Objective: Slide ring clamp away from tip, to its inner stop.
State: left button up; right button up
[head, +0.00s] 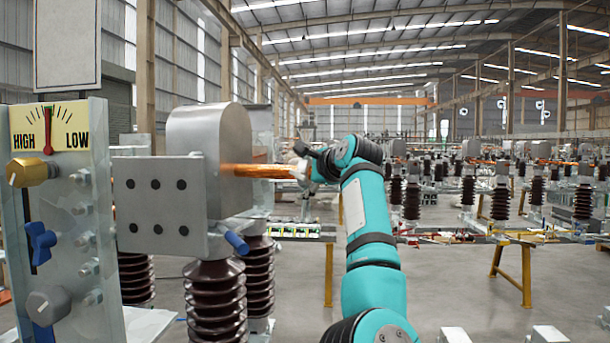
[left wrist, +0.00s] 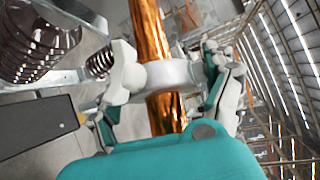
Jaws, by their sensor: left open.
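The ring clamp (left wrist: 172,75) is a pale grey band around the copper rod (left wrist: 150,32) in the left wrist view. The rod also shows in the head view (head: 256,171), running out to the right from a grey metal housing (head: 222,140). My left gripper (left wrist: 168,68) is open, with one finger on each side of the ring clamp; whether they touch it I cannot tell. In the head view my left gripper (head: 304,166) is at the rod's right end and largely hides the clamp there. My right gripper is not in view.
A panel with a HIGH/LOW gauge (head: 48,128) and knobs stands at the left. A plate with black bolts (head: 157,206) fronts the housing. Brown ribbed insulators (head: 216,300) stand below it. Open floor (head: 450,290) lies to the right.

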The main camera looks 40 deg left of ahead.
pick_arm(q)
jog(key=v, duration=1.1)
jog(key=shift+s+d, duration=0.15)
jog(key=shift+d, duration=0.1)
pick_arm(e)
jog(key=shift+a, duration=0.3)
pick_arm(q)
jog(key=shift+r, duration=0.1)
